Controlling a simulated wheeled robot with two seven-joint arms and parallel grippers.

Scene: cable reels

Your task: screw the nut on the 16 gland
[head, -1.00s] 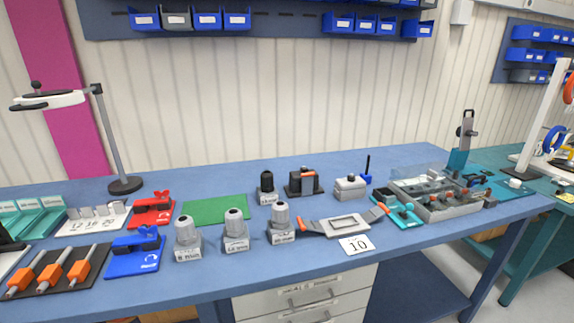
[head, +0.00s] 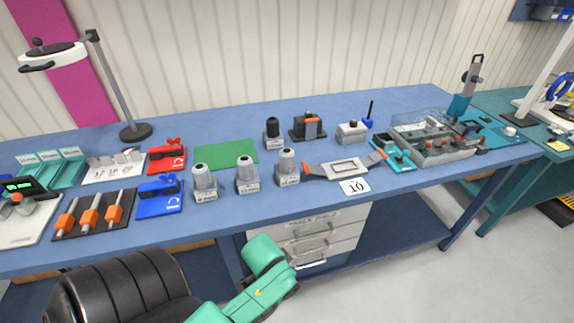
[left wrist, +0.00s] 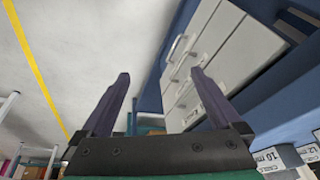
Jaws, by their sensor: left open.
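A white plate (head: 110,174) with several small grey pieces stands at the left of the bench; numbers are printed on its front, too small to read surely now. I cannot tell which piece is the 16 gland or its nut. Three grey capped units (head: 247,176) with small labels stand mid-bench near the front edge. My left gripper (left wrist: 160,78) is open and empty in the left wrist view, its dark fingers spread below bench height near the drawers (left wrist: 222,62). In the head view a black and green arm of mine crosses the bottom; its fingers are hidden. My right gripper is not in view.
On the bench (head: 300,108) are a red fixture (head: 167,158), a blue fixture (head: 160,195), a green mat (head: 226,154), orange-handled tools (head: 92,212), a lamp (head: 135,130) and a clear-lidded box (head: 440,147). The drawer unit (head: 318,235) stands under the front edge.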

